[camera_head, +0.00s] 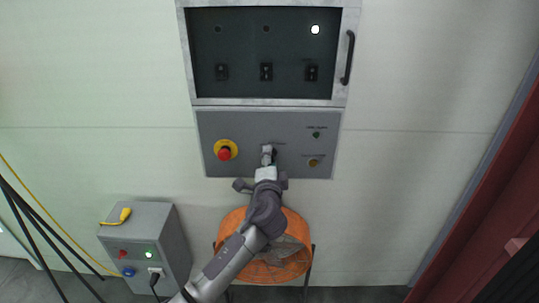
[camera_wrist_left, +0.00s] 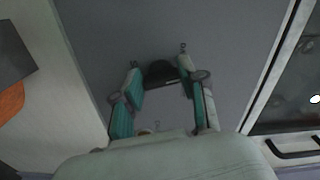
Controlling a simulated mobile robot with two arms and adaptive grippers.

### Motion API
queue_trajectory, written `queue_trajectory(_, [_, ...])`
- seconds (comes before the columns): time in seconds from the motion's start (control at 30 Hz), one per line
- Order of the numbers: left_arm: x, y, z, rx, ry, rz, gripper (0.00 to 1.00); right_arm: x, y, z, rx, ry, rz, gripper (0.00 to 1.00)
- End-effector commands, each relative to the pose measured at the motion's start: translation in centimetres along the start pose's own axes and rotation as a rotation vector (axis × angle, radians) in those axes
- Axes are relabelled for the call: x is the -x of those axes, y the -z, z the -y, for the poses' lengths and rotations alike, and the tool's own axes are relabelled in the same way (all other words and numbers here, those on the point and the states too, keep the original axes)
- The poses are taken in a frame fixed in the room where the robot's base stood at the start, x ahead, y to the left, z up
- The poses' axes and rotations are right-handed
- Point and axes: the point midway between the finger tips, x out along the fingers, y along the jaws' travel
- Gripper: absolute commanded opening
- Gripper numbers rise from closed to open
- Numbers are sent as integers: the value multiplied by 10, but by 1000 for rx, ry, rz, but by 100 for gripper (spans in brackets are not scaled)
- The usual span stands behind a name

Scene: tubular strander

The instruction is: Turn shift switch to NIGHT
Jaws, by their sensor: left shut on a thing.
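The grey control panel (camera_head: 240,125) is on the wall below a dark window, and its bare face fills much of the left wrist view (camera_wrist_left: 110,35). My left gripper (camera_head: 267,155) reaches up to the panel's middle. In the left wrist view, the gripper (camera_wrist_left: 160,82) has its two teal-padded fingers on either side of a black knob (camera_wrist_left: 161,70), the shift switch as far as I can tell. The gripper is shut on this knob. The switch's labels and pointer direction are hidden or too small to read. My right gripper is not in view.
A red emergency button (camera_head: 224,153) with a yellow ring is left of the gripper. Above are a windowed cabinet door with a black handle (camera_head: 347,58). An orange fan (camera_head: 290,262) stands below.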

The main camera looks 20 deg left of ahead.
Motion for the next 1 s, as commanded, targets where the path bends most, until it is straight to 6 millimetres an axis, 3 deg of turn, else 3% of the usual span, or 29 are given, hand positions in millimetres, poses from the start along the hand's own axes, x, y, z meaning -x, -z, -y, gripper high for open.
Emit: queue_trajectory(1.0, [0,2,4,-896,-3,-2,7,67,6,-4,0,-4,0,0])
